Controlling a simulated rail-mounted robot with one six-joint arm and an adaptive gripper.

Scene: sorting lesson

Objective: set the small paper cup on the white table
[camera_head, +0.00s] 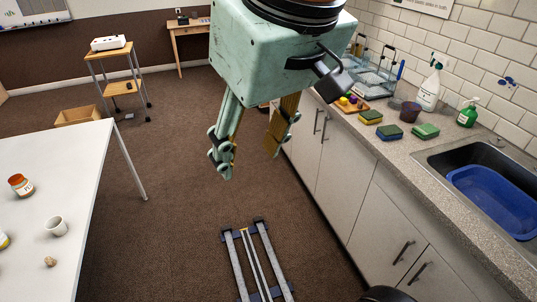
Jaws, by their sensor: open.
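A small white cup (56,226), which looks like the paper cup, stands tilted in view on the white table (70,160) at the left. My gripper (246,165) hangs in the upper middle of the view, over the brown floor between the table and the counter. Its two fingers are apart with nothing between them. It is well to the right of the cup and not touching anything.
On the table are a jar with an orange lid (20,185) and a small brown lump (50,261). The counter (390,150) at the right holds sponges (425,131), a purple pot (410,112), bottles and a sink with a blue basin (495,196). The table's middle is clear.

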